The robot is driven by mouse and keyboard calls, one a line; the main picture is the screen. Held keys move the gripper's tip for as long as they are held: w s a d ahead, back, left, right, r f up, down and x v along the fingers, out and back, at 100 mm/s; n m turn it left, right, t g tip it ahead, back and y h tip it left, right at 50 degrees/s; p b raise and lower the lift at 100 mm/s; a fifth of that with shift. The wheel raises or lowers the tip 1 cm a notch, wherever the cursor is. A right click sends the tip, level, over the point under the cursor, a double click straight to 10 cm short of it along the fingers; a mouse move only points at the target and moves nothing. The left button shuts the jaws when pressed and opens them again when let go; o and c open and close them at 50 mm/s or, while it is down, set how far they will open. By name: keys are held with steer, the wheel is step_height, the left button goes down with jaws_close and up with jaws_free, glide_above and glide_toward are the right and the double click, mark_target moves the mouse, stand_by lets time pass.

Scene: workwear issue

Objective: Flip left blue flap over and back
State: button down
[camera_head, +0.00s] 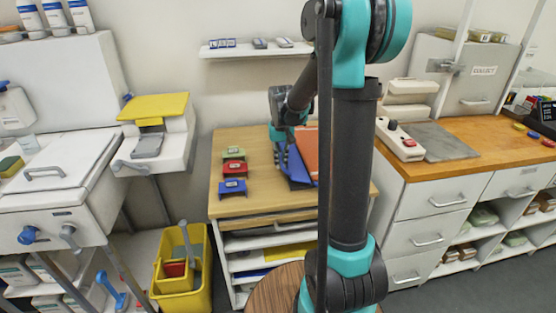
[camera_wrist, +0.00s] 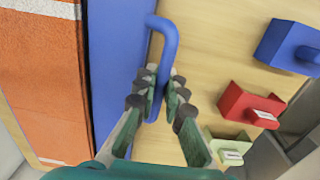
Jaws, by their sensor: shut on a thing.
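The blue flap (camera_head: 298,173) lies on the wooden counter beside an orange panel (camera_head: 309,146). In the wrist view the flap (camera_wrist: 115,55) runs along the left, with the orange panel (camera_wrist: 40,80) beyond it. A blue bar handle (camera_wrist: 168,35) bends out from the flap's edge. My gripper (camera_wrist: 162,90) is shut on this handle, one finger on each side. In the head view my gripper (camera_head: 283,158) is at the flap's left edge, and my arm hides the right part of the panel.
Green (camera_head: 233,151), red (camera_head: 234,168) and blue (camera_head: 233,187) small holders stand in a row on the counter (camera_head: 262,200), left of the flap. Bare wood lies between them and the flap. A white wall shelf (camera_head: 255,52) is above.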

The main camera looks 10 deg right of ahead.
mark_target(279, 177)
steer(key=shift+a+f, duration=0.35)
steer(key=shift+f, duration=0.55)
steer(key=shift+a+f, duration=0.1)
steer(key=shift+f, duration=1)
steer(key=c, duration=1.8)
jaws_free()
step_height(279, 177, up, 8)
steer(key=shift+s, duration=0.15)
